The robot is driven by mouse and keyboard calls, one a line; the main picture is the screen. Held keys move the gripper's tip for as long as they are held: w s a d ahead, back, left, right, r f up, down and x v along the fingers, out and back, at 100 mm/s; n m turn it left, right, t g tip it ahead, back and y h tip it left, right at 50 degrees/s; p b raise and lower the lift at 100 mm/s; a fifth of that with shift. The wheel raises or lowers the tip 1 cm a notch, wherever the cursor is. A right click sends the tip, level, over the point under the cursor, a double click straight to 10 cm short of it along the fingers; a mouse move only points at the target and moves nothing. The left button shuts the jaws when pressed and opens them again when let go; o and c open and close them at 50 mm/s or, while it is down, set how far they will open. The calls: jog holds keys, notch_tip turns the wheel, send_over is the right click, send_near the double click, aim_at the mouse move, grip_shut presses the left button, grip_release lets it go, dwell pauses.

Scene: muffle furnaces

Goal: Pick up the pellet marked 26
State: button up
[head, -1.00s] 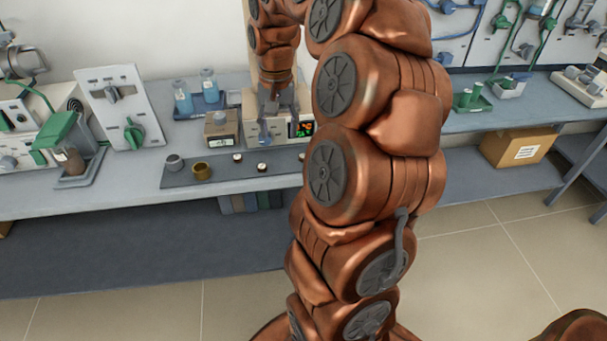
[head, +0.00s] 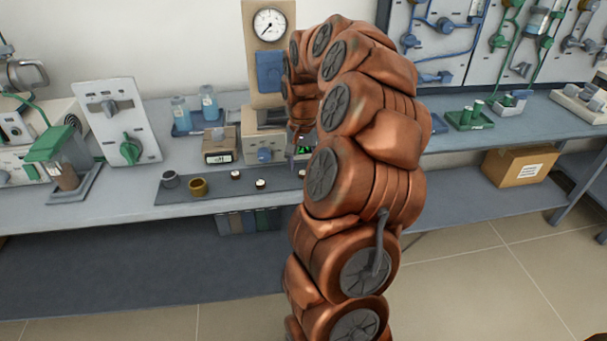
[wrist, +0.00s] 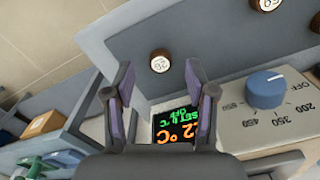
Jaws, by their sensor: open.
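The pellet marked 26 (wrist: 160,61) is a small round piece with a pale top and dark brown side. In the wrist view it lies on the grey strip (wrist: 200,38), and its number appears upside down. My gripper (wrist: 160,74) is open and empty, with one finger on either side of the pellet's line. The pellet shows just past the fingertips, roughly centred between them, and nothing is held. In the head view my arm hides most of my gripper, and I cannot clearly make out the number on any pellet there.
Two other pellets (head: 235,174) (head: 260,184) lie to the left on the strip, beside a brass cup (head: 198,187) and a grey cup (head: 169,179). The furnace control panel with its blue knob (wrist: 265,88) and lit display (wrist: 177,124) stands close to my fingers.

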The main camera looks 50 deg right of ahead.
jog(key=shift+f, duration=0.85)
jog(key=c, duration=0.8)
